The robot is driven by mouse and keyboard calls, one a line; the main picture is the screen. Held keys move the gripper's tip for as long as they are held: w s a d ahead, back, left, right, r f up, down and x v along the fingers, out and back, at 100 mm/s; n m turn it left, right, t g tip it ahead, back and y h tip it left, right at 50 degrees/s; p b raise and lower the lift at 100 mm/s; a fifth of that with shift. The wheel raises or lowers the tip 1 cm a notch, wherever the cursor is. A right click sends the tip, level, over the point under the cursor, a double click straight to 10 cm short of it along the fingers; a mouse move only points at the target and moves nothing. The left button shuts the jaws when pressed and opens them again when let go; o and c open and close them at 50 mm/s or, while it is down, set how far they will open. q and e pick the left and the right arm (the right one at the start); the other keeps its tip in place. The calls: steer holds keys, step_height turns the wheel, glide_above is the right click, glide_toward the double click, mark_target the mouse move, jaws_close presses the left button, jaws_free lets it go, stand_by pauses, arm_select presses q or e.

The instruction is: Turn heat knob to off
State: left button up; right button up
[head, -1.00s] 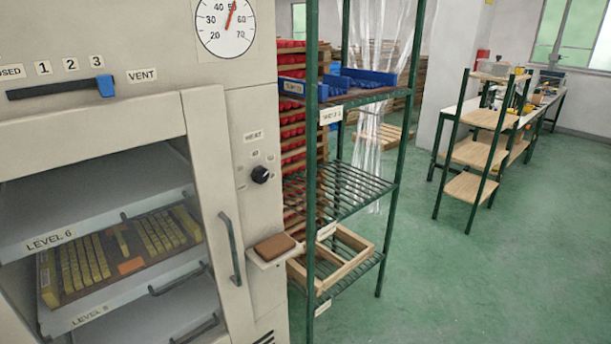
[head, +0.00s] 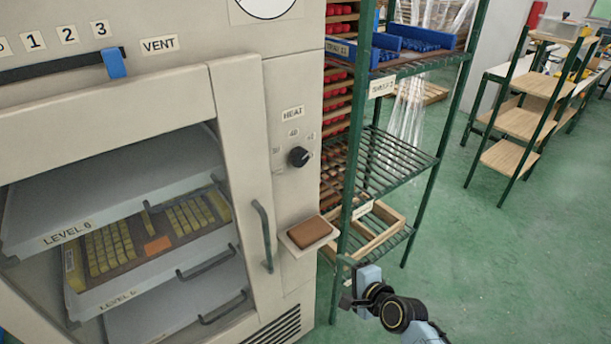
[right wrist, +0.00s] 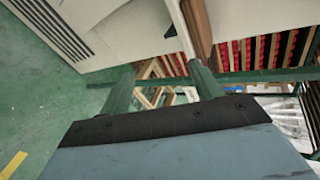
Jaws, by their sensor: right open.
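The heat knob (head: 299,157) is a small black round knob on the beige front panel of the oven cabinet, below the HEAT label (head: 292,114). Small labels surround it; most are too small to read, and I cannot tell its exact setting. My right gripper (head: 347,299) is low in the head view, below and to the right of the knob, well apart from it. In the right wrist view its two fingers (right wrist: 162,85) are spread with nothing between them. The knob is not visible in that view. My left gripper is out of view.
A small ledge with a brown block (head: 309,231) juts out below the knob. The door handle (head: 263,236) is left of it. A green rack (head: 345,215) with blue bins stands close on the right. Green floor (head: 500,270) is open further right.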

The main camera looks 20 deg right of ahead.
steer(key=w+r+m+t+y, duration=0.2)
steer(key=w+r+m+t, duration=0.15)
steer(key=r, duration=1.25)
steer(key=m+t+y+p, duration=0.1)
steer(key=m, duration=0.1)
glide_toward(302, 159)
steer(key=x, duration=0.8)
steer(key=shift+w+a, duration=0.1)
steer(key=shift+w, duration=0.1)
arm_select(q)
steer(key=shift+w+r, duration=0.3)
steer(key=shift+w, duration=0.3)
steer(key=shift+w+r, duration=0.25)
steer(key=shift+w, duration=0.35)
arm_select(e)
steer(key=c, duration=1)
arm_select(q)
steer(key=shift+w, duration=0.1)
